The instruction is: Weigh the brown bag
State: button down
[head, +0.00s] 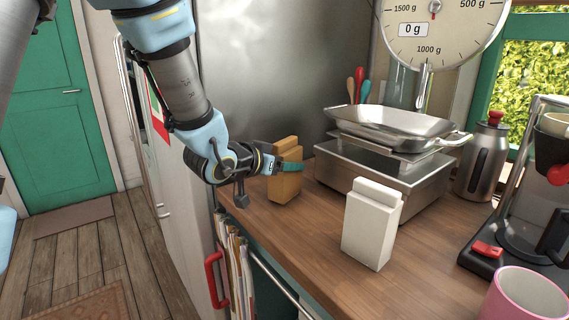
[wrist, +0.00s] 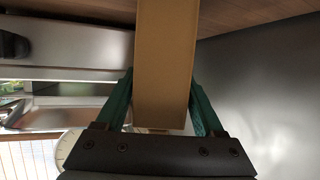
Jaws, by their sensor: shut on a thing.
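The brown bag (head: 284,186) stands upright on the wooden counter, left of the scale. My gripper (head: 290,166) is shut on its upper part. In the wrist view the brown bag (wrist: 165,70) sits between the two green fingers of my gripper (wrist: 165,100). The scale (head: 385,180) has a metal base with a shallow metal pan (head: 398,128) on top. Its round dial (head: 440,25) reads 0 g. The pan looks empty. Whether the bag's base touches the counter is hard to tell.
A white bag (head: 372,225) stands in front of the scale. A steel flask (head: 483,160), a coffee maker (head: 520,215) and a pink mug (head: 523,295) are to the right. Utensils (head: 358,85) stand behind the pan. A metal fridge side (head: 265,75) rises behind my gripper.

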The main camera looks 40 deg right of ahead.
jog(key=shift+f+b, duration=0.25)
jog(key=shift+b, duration=0.05)
grip_release()
dwell(0.4)
jog(key=b+v, duration=0.2)
jog(key=v, duration=0.9)
jog(key=shift+d, duration=0.1)
grip_shut()
dwell(0.9)
dwell(0.4)
jog(key=shift+w, duration=0.1)
dwell(0.3)
